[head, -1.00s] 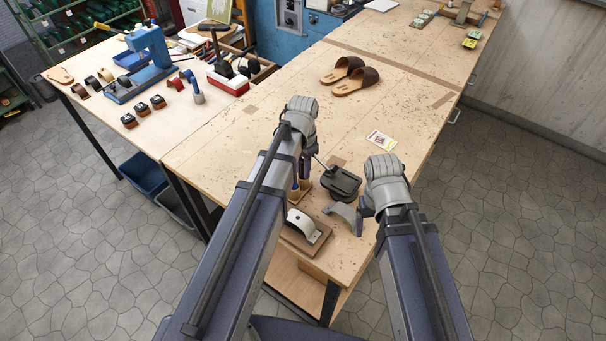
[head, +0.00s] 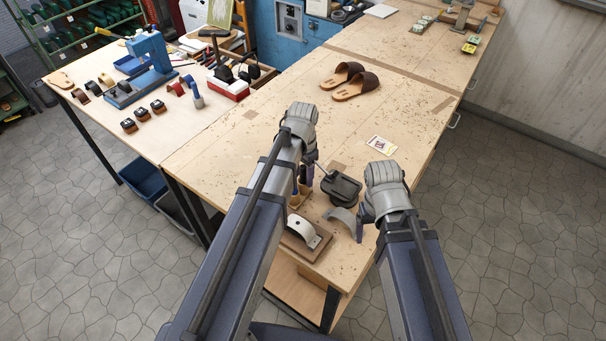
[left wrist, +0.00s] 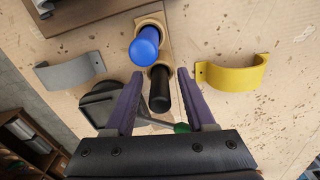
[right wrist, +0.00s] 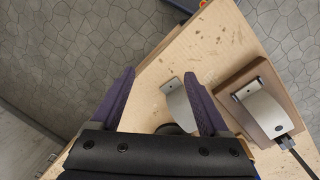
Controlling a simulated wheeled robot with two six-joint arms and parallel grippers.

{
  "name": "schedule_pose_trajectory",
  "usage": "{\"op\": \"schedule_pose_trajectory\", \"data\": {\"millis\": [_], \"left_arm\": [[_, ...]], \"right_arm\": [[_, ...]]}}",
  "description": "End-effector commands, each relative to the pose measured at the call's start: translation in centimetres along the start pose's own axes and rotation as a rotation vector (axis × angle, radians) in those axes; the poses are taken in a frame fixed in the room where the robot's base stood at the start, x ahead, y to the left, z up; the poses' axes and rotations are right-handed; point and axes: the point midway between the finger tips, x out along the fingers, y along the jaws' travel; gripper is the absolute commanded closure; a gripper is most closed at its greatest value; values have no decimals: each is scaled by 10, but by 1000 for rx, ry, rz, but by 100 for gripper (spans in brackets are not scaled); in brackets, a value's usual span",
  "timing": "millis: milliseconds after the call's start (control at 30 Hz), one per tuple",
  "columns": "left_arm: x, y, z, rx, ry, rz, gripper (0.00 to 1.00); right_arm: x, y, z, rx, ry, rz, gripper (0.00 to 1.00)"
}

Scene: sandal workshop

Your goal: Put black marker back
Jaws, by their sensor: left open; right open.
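The black marker (left wrist: 160,92) stands in a wooden holder (left wrist: 148,21) beside the blue marker (left wrist: 145,45) in the left wrist view. My left gripper (left wrist: 160,72) is open, with its purple fingers on either side of the black marker and apart from it. In the head view the holder (head: 298,199) is partly hidden by my left gripper (head: 309,180), so the black marker is not clear there. My right gripper (right wrist: 160,75) is open and empty, above the table edge near a grey curved bracket (right wrist: 179,103). It also shows in the head view (head: 361,226).
A black block (head: 341,187) stands right of the holder. A yellow bracket (left wrist: 232,76) and a grey bracket (left wrist: 70,71) flank the holder. A board with a strap (head: 303,229) lies in front. Sandals (head: 350,80) lie farther back.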

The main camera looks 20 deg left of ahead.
Motion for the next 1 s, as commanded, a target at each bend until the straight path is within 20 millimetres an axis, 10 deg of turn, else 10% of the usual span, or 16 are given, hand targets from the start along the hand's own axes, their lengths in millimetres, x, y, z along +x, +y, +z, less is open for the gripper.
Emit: {"op": "schedule_pose_trajectory", "data": {"millis": [1000], "left_arm": [[-118, 0, 0, 0, 0, 0, 45]], "right_arm": [[-118, 11, 7, 12, -2, -3, 21]]}}
